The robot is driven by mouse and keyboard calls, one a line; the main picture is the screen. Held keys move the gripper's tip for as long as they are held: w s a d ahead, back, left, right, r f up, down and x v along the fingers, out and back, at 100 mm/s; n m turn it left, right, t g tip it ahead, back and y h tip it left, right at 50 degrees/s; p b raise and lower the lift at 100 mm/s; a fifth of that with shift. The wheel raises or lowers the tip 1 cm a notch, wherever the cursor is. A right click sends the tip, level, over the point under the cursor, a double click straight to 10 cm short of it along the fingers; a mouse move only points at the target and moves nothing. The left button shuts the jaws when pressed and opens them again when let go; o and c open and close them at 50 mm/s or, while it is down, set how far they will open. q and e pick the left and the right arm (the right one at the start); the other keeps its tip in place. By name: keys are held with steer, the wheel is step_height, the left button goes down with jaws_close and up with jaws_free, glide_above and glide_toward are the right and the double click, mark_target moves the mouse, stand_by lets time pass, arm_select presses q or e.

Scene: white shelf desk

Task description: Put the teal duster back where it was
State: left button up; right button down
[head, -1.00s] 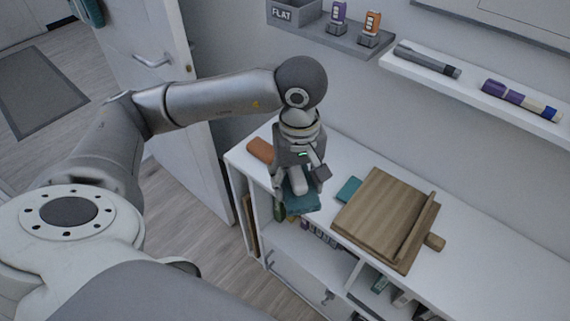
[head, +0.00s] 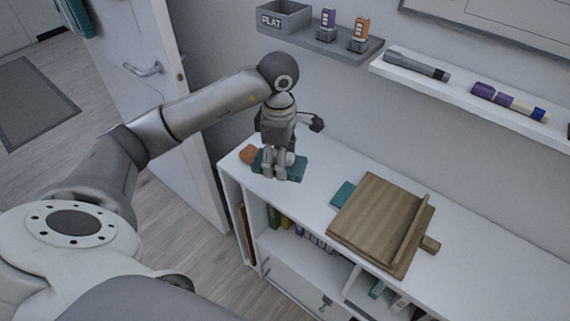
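The teal duster (head: 294,172) is a small block at the left end of the white shelf desk's top (head: 322,166). It appears to rest on the top, beside an orange-brown block (head: 248,155). My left gripper (head: 294,148) is right above and against the duster, with its lower fingers in front of it. The fingers hide part of the duster. My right gripper is not in view.
A wooden board with a ledge (head: 378,215) lies on the desk top, with a flat teal piece (head: 343,194) at its left edge. A grey wall shelf (head: 330,46) and a white wall shelf (head: 465,98) with pens are behind. The desk's right part is clear.

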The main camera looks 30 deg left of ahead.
arm_select(q)
steer(key=w+f+p, duration=0.1)
steer(key=w+f, duration=0.1)
steer(key=f, duration=0.1)
steer(key=w+a+f+p, duration=0.1)
steer(key=f, duration=0.2)
steer(key=w+a+f, duration=0.1)
steer(key=w+f, duration=0.1)
steer(key=shift+w+a+f+p, duration=0.15)
steer(key=shift+w+f+p, duration=0.15)
steer(key=shift+f+p, duration=0.1)
steer(key=shift+f, duration=0.4)
steer(key=shift+f+b, duration=0.3)
steer(key=shift+b, duration=0.05)
steer(key=o, duration=1)
